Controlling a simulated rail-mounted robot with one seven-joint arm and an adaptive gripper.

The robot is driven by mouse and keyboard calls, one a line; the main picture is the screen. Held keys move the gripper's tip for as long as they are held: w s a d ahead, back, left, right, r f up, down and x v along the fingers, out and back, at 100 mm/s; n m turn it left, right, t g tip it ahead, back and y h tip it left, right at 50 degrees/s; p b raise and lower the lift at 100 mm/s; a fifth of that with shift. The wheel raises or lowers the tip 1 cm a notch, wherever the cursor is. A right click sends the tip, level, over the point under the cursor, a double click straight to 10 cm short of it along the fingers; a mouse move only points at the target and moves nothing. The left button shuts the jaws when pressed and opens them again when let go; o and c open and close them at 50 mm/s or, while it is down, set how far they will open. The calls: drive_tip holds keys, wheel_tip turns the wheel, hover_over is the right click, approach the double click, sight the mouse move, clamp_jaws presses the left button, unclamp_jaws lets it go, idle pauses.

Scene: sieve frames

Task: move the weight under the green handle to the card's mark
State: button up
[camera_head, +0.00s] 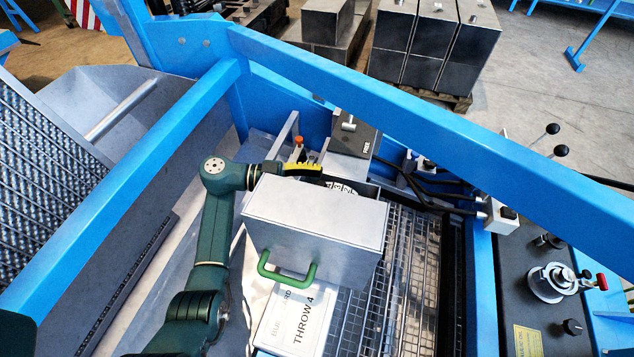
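A grey metal box (310,232) with a green handle (288,274) on its near side fills the middle of the view. No separate weight shows beneath it; anything under it is hidden. A white card (300,318) reading "THROW 4" lies just below the handle, partly covered by the box. A white numbered scale (341,187) shows at the box's far edge, partly hidden. My dark green arm comes up from the lower left and bends right behind the box's far left corner. My gripper's fingers are hidden there, so I cannot see any hold.
A blue frame with thick bars surrounds the work area. A wire mesh (402,265) lies right of the box. A yellow toothed strip (303,168), an orange-topped part (298,143) and a dark block (352,138) stand behind it. A control panel (532,300) is at right.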

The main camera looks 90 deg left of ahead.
drive_tip(key=s+r, duration=0.1)
drive_tip(key=s, duration=1)
drive_tip(key=shift+s+a+r, duration=0.2)
drive_tip(key=shift+s+a, duration=0.05)
